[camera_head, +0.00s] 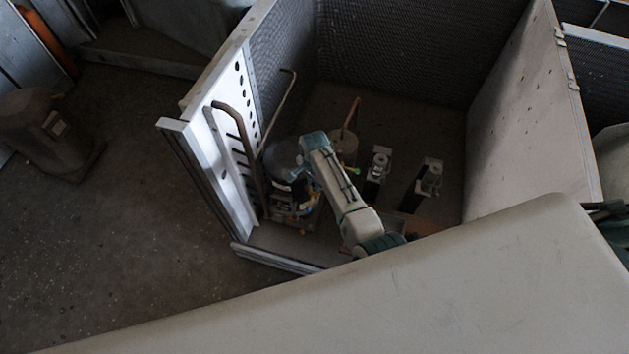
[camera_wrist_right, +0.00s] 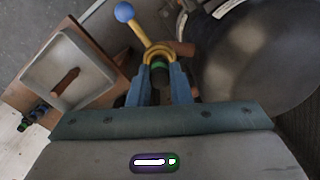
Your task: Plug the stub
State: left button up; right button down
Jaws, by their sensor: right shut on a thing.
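In the right wrist view my right gripper (camera_wrist_right: 160,75) has its two blue fingers shut on a small plug-like piece (camera_wrist_right: 157,52). The piece has a yellow ring, a yellow stem with a blue ball, and a dark and green body between the fingers. A short copper-brown stub (camera_wrist_right: 184,48) shows just right of the ring; I cannot tell whether they touch. In the head view my right arm reaches into the housing (camera_head: 236,135) beside the dark round compressor (camera_head: 284,155); its fingertips are hard to make out there. My left gripper is not in view.
Bent copper pipes (camera_head: 240,125) rise beside the compressor. Two small bracketed blocks (camera_head: 379,163) (camera_head: 429,178) stand on the housing floor to the right. A grey square plate with a brown peg (camera_wrist_right: 68,80) is left of the gripper. Housing walls enclose the work area.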

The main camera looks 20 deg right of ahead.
jog(key=shift+f, duration=0.3)
dwell(0.4)
jog(key=shift+f, duration=0.3)
jog(key=shift+f, duration=0.1)
dwell(0.8)
jog(key=c, duration=0.8)
grip_release()
jog(key=shift+o, duration=0.2)
jog(key=shift+r+p, duration=0.55)
jog(key=shift+p, duration=0.05)
jog(key=shift+r+p, duration=3)
jog(key=shift+p, duration=0.2)
jog(key=shift+f, duration=0.1)
